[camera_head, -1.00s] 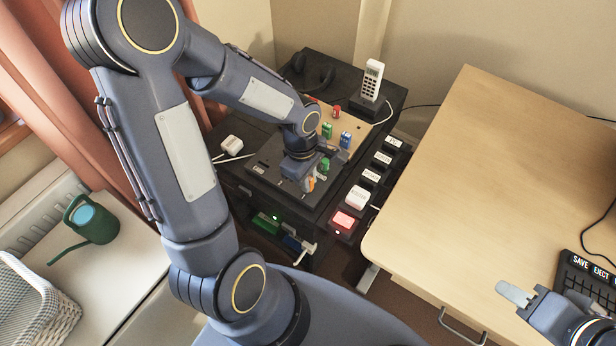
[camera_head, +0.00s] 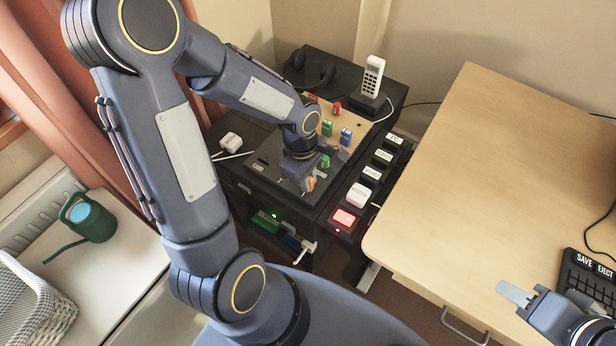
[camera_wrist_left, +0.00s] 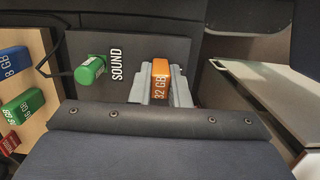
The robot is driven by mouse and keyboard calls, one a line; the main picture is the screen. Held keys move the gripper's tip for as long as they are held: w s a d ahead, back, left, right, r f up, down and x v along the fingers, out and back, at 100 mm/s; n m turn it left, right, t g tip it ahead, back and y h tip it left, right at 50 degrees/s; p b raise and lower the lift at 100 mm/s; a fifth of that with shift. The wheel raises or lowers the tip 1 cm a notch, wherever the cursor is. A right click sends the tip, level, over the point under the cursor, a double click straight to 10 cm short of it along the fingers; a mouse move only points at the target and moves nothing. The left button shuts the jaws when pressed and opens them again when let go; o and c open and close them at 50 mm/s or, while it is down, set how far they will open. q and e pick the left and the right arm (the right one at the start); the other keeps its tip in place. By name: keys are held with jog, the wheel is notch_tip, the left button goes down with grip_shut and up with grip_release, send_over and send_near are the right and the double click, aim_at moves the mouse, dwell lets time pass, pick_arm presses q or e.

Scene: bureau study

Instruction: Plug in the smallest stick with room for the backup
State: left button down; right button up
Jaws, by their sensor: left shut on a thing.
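My left gripper (camera_head: 300,184) is shut on an orange stick (camera_head: 310,184), held over the front of the black cabinet top. In the left wrist view the orange stick (camera_wrist_left: 160,80) reads "32 GB" and sits between the fingertips. A green stick (camera_wrist_left: 91,70) with a black cord is beside the "SOUND" label (camera_wrist_left: 116,65); whether it is plugged in I cannot tell. A blue stick (camera_wrist_left: 14,62), a green stick (camera_wrist_left: 22,105) and a red stick (camera_wrist_left: 10,142) stand on the wooden board. My right gripper (camera_head: 515,294) is over the desk; its finger gap is unclear.
The desk (camera_head: 500,160) is largely bare, with a keypad (camera_head: 590,280) at right.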

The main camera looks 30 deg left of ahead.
pick_arm(q)
jog(key=c, duration=1.3)
grip_release()
jog(key=shift+a+r+p, duration=0.25)
jog(key=shift+r+p, duration=0.2)
jog(key=shift+r, duration=1.65)
jog(key=shift+a+r+p, duration=0.2)
jog(key=shift+r+p, duration=0.2)
jog(key=shift+r, duration=1.65)
jog(key=s+d+r+m+t+h+p, duration=0.1)
jog(key=s+r+m+t+p, duration=0.2)
jog(key=s+r+m, duration=0.3)
jog(key=s+d+r+m+t+h+p, duration=0.1)
jog(key=s+r+m+p, duration=0.3)
jog(key=r+m, duration=0.5)
notch_tip(320, 180, up, 3)
jog(key=shift+s+f+m+t+p, duration=0.2)
jog(key=shift+s+m+t+p, duration=0.15)
jog(key=shift+s+t, duration=0.55)
